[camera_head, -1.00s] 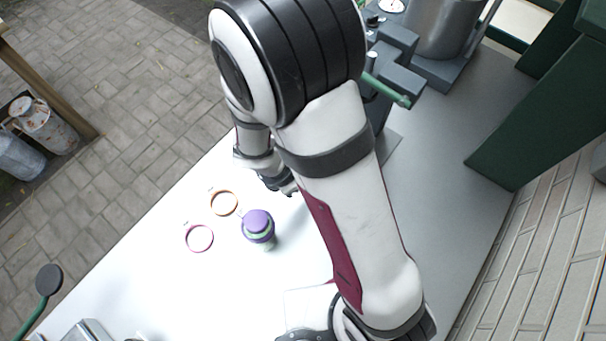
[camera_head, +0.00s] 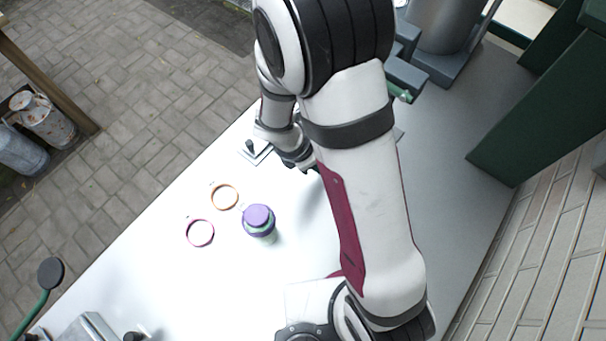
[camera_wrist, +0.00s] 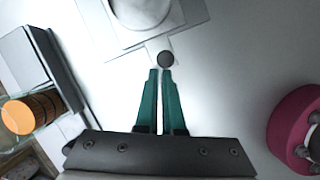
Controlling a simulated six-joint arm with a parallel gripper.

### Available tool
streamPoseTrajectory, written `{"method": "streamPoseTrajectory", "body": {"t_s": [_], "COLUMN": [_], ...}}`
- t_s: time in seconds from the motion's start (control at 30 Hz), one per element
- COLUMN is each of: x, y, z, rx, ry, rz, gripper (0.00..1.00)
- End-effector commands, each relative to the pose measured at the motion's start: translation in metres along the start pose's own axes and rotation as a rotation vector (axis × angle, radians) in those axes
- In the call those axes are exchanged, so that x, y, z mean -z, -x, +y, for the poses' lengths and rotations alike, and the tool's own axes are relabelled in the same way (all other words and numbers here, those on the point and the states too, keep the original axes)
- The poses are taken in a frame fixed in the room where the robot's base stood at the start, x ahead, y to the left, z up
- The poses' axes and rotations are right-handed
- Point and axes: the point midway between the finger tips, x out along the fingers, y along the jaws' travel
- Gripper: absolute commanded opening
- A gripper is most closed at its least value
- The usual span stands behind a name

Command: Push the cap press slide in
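In the wrist view a dark round knob (camera_wrist: 165,59) sits at the end of a short pale bar. The bar leads to a pale square plate (camera_wrist: 190,14) with a round white part on it; this looks like the cap press and its slide. My gripper (camera_wrist: 160,72) has teal fingers side by side with only a thin slit between them, and nothing shows in it. Its tips are just short of the knob in the picture; I cannot tell whether they touch. In the head view my arm hides the fingers and most of the press.
A bottle with a purple cap (camera_head: 258,218) stands on the white table, beside an orange ring (camera_head: 224,197) and a pink ring (camera_head: 200,233). A small plate with a dark upright knob (camera_head: 250,146) is at the table edge. Grey machinery (camera_head: 408,75) stands at the back.

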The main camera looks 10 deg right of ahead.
Motion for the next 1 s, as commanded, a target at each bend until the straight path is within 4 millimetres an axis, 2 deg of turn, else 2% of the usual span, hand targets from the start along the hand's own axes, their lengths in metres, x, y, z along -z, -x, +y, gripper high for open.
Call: {"method": "streamPoseTrajectory", "body": {"t_s": [0.07, 0.13, 0.27, 0.4, 0.53, 0.7, 0.83, 0.87, 0.93, 0.97, 1.0], "x": [0.001, 0.010, 0.039, 0.037, 0.038, 0.037, 0.037, 0.033, 0.013, 0.001, -0.014], "y": [0.001, 0.005, 0.016, 0.063, 0.094, 0.114, 0.117, 0.118, 0.128, 0.135, 0.144], "z": [-0.001, -0.001, 0.000, 0.002, 0.001, 0.001, 0.000, -0.003, -0.020, -0.033, -0.056], "rx": [0.006, 0.003, -0.002, -0.009, -0.005, -0.002, 0.001, 0.006, 0.039, 0.066, 0.117], "ry": [-0.002, 0.001, 0.007, -0.001, 0.000, 0.000, -0.008, -0.044, -0.292, -0.469, -0.749], "rz": [-0.007, -0.005, -0.001, 0.001, 0.002, 0.001, 0.002, 0.007, 0.038, 0.061, 0.096], "gripper": [0.00, 0.00, 0.00, 0.00, 0.00, 0.00, 0.00, 0.00, 0.00, 0.00, 0.00]}}
